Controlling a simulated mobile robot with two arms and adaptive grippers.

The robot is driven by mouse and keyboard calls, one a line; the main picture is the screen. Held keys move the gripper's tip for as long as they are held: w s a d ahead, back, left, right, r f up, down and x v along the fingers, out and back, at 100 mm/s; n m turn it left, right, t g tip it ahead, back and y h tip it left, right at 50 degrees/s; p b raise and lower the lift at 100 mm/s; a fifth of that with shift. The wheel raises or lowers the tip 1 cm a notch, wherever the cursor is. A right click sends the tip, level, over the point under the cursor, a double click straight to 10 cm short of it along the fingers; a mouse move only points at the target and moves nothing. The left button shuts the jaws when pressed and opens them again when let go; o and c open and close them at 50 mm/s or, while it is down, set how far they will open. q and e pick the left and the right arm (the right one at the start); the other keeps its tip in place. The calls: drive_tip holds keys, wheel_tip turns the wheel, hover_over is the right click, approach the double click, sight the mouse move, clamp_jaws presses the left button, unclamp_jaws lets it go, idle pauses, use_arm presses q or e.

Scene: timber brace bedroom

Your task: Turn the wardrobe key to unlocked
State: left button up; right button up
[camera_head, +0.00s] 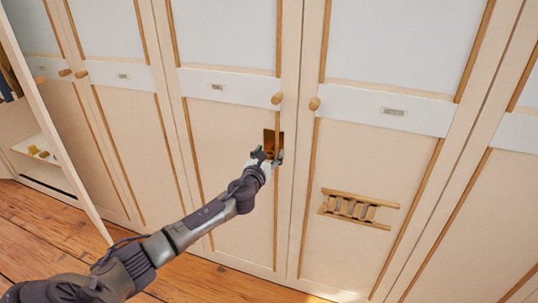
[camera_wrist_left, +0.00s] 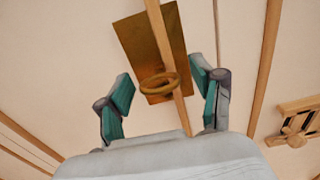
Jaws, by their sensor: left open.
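The wardrobe (camera_head: 225,120) has cream doors with tan wood strips. A brass lock plate (camera_head: 268,137) sits on a door edge below a round knob; it also shows in the left wrist view (camera_wrist_left: 132,38). The key's ring-shaped bow (camera_wrist_left: 158,84) stands out in front of the plate. My left gripper (camera_head: 268,157) is at the lower part of the plate. In the left wrist view its teal fingertips (camera_wrist_left: 165,92) are open, one on each side of the ring and apart from it. The key's shaft is hidden. My right gripper is not in view.
Wooden knobs (camera_head: 277,98) and (camera_head: 314,103) stand out above the plate. A slatted wooden piece (camera_head: 357,209) is on the door to the right. At the left a wardrobe door (camera_head: 55,130) stands open beside a shelf (camera_head: 40,150). The plank floor (camera_head: 40,245) is clear.

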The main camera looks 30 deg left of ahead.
use_arm(q)
drive_tip(key=c, duration=1.2)
drive_tip(key=shift+o, duration=0.2)
drive_tip(key=shift+n, duration=0.4)
drive_tip(key=n, duration=0.4)
drive_tip(key=shift+b, duration=0.3)
drive_tip(key=n, duration=0.8)
drive_tip(key=shift+n, duration=2.6)
